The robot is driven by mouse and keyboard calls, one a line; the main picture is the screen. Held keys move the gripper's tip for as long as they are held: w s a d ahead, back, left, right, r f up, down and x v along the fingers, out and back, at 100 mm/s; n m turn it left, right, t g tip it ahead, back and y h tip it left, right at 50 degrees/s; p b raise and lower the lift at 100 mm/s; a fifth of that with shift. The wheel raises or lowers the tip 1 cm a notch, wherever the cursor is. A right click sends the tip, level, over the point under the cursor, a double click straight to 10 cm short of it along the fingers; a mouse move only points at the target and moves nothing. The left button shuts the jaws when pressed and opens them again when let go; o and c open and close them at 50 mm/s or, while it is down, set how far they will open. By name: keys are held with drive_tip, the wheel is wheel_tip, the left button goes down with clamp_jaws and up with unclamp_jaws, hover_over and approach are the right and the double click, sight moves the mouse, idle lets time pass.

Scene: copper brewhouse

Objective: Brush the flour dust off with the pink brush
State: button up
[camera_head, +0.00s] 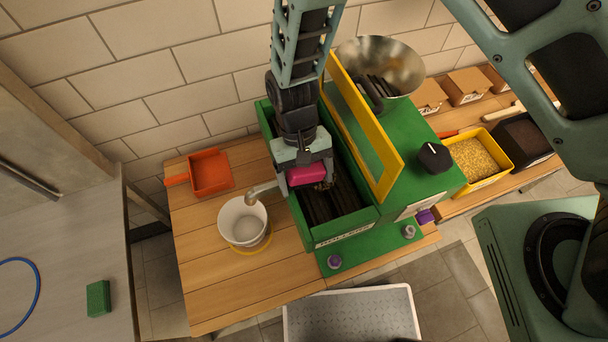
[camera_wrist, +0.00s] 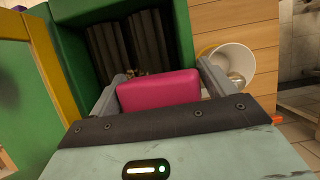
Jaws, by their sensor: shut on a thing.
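The pink brush (camera_head: 306,175) is held in my gripper (camera_head: 304,178), over the open trough of the green mill (camera_head: 346,227). In the wrist view the pink brush (camera_wrist: 158,90) fills the space between the two fingers of my gripper (camera_wrist: 160,92). The gripper is shut on it. Dark ribbed rollers (camera_head: 346,196) lie inside the trough; they also show beyond the brush in the wrist view (camera_wrist: 128,45). The bristles are mostly hidden, and I cannot tell whether they touch the rollers. I cannot make out flour dust clearly.
A yellow-framed clear guard (camera_head: 390,180) stands raised right of the trough. A white bucket (camera_head: 230,212) under a spout and an orange dustpan (camera_head: 210,173) are on the wooden table at left. A steel hopper bowl (camera_head: 405,62) is behind. A grey tray (camera_head: 300,315) is in front.

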sight(317, 170)
drive_tip(key=shift+a, duration=0.2)
drive_tip(key=shift+w+d, duration=0.25)
drive_tip(key=shift+d, duration=0.7)
drive_tip(key=shift+s+a+f, duration=0.1)
drive_tip(key=shift+s+a, duration=0.2)
drive_tip(key=shift+a, duration=0.55)
drive_tip(key=shift+w+d, duration=0.25)
drive_tip(key=shift+d, duration=0.7)
drive_tip(key=shift+o, duration=0.4)
drive_tip(key=shift+w+r+p, duration=0.1)
drive_tip(key=shift+r+p, duration=0.75)
drive_tip(key=shift+r, duration=0.25)
drive_tip(key=shift+d+r, duration=0.1)
drive_tip(key=shift+d, duration=0.15)
drive_tip(key=shift+a, duration=0.3)
drive_tip(key=shift+a, duration=0.1)
